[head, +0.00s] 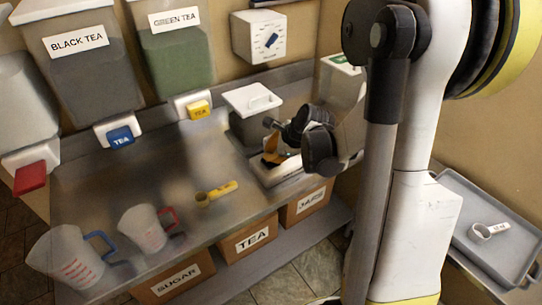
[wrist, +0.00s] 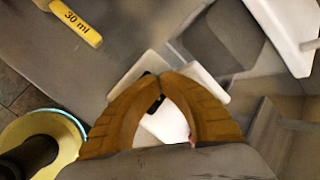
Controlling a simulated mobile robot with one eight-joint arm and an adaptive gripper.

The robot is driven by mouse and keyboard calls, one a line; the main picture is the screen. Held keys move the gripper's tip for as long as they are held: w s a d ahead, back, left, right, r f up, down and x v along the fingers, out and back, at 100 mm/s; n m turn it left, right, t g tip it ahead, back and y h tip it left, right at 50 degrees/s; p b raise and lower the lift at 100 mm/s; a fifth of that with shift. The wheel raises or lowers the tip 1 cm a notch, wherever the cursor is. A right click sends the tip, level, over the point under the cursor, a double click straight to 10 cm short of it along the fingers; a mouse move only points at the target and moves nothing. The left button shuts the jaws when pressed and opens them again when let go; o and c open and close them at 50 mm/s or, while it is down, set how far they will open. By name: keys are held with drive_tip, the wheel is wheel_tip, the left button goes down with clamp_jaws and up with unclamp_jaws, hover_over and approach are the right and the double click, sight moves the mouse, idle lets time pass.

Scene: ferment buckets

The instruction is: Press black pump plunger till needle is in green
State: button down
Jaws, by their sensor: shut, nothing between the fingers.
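My gripper (head: 270,160) points down over a white-based device (head: 284,180) at the back right of the steel counter. In the wrist view my gripper's two orange-brown fingers (wrist: 164,76) meet at their tips, shut with nothing held. A white body (wrist: 165,124) shows below and between them, with a small black part (wrist: 149,82) at the fingertips. This may be the pump plunger; I cannot tell whether the fingers touch it. My gripper hides most of the device. No gauge needle or green zone on it can be made out.
A grey bin with a white lid (head: 251,100) stands close left of my gripper. A yellow scoop (head: 216,193) and two measuring jugs (head: 147,228) are on the counter's left part. Tea dispensers (head: 75,60) hang behind. A grey tray (head: 462,212) with a white cup is at right.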

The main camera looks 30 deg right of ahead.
drive_tip(key=shift+f, duration=0.35)
drive_tip(key=shift+r, duration=0.1)
idle(0.5)
drive_tip(key=shift+r+p, duration=1.25)
drive_tip(key=shift+r, duration=0.7)
drive_tip(key=shift+r, duration=0.1)
wheel_tip(320, 180, up, 5)
drive_tip(key=p, duration=0.3)
drive_tip(key=shift+p, duration=0.35)
idle(0.8)
